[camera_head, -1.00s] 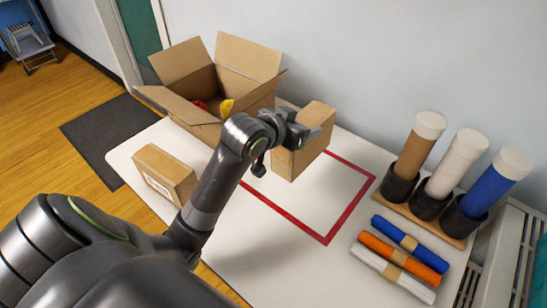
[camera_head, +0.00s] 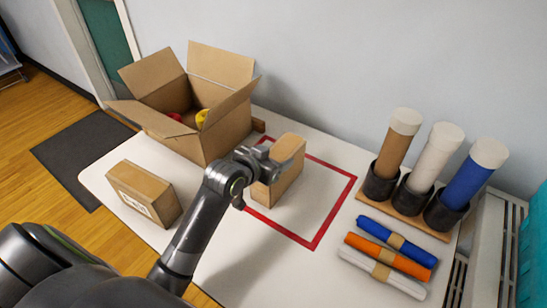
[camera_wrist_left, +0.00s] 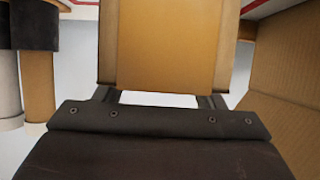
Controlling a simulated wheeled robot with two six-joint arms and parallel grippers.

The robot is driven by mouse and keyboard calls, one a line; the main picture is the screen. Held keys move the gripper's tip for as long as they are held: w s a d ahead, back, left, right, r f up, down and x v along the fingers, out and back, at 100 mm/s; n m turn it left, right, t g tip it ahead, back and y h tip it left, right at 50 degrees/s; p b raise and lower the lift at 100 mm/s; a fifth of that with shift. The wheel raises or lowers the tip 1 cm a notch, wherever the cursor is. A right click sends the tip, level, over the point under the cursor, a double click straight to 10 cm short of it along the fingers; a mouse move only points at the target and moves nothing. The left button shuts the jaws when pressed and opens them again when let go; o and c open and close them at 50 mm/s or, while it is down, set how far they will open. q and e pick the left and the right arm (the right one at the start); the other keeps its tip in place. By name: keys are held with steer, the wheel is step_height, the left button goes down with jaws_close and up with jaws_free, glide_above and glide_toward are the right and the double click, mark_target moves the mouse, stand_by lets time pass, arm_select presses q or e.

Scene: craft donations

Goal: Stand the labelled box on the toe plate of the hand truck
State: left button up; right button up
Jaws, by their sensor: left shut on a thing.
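My left gripper (camera_head: 264,163) is shut on a plain cardboard box (camera_head: 283,175), over the left part of a red square outline. Whether the box touches the table is hard to tell. In the left wrist view, the box (camera_wrist_left: 165,45) fills the top middle, between the finger ends. No label shows on its visible faces. Another cardboard box (camera_head: 143,193), with a printed white label on its front, sits at the table's left end, apart from the gripper. No hand truck can be made out. My right gripper is out of view.
An open carton (camera_head: 215,140) with red and yellow items stands at the back left. A rack (camera_head: 412,215) with brown, white and blue tubes stands at the right. Blue, orange and white rolls (camera_head: 387,258) lie before it. The red square's (camera_head: 318,238) front right is clear.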

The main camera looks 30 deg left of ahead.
arm_select(q)
steer(key=o, duration=1.2)
steer(key=shift+f, duration=0.1)
steer(key=shift+c, duration=0.2)
steer(key=o, duration=0.4)
steer(key=shift+o, duration=0.2)
